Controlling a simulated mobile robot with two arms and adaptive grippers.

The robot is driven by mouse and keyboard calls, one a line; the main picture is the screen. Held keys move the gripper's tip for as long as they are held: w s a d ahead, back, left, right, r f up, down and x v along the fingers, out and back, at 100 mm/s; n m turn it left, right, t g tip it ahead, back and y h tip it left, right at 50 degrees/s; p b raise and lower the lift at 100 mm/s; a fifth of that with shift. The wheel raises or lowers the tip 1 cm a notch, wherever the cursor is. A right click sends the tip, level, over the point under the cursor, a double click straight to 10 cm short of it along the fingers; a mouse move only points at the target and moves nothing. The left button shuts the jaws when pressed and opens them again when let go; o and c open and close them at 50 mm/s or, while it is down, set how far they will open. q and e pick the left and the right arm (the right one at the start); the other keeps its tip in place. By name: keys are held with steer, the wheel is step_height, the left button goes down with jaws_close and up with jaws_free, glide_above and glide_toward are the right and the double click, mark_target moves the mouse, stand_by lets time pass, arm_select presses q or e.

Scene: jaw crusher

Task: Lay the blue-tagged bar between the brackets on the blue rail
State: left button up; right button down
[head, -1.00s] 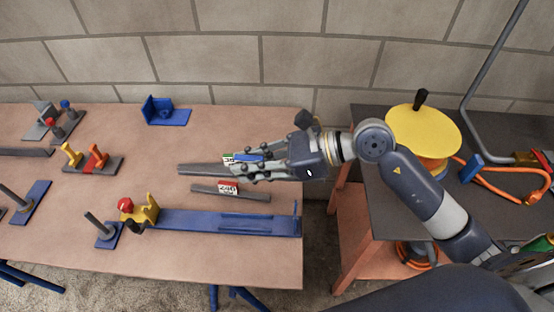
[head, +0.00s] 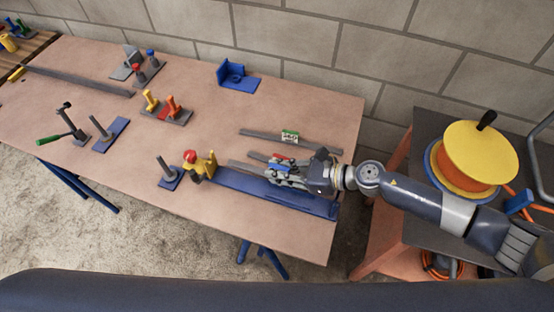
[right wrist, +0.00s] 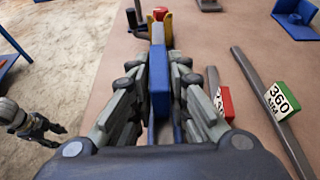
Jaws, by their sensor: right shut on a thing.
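My right gripper (head: 272,170) is shut on the grey blue-tagged bar (head: 240,166). The blue tag (right wrist: 160,84) shows between the fingers in the right wrist view. The bar lies lengthwise over or close beside the blue rail (head: 240,184), its free end pointing toward the yellow bracket (head: 207,166) with a red knob. I cannot tell the gap below it.
A red-tagged bar (right wrist: 225,103) lies just beyond the rail, and a green-tagged bar (head: 315,143) lies farther back. A grey post on a blue base (head: 169,178) stands left of the yellow bracket. A cable reel (head: 480,155) stands on the right-hand table.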

steer(key=shift+d+f, duration=0.1)
steer(key=shift+f, duration=0.2)
steer(key=shift+d+f, duration=0.1)
steer(key=b, duration=0.5)
glide_above(280, 193)
step_height(280, 193, down, 6)
steer(key=shift+r, duration=0.15)
steer(key=shift+f+b, duration=0.5)
steer(key=shift+b, duration=0.35)
stand_by(1.5)
steer(key=shift+d+r, duration=0.1)
steer(key=shift+r, duration=0.1)
steer(key=shift+f, duration=0.15)
stand_by(1.8)
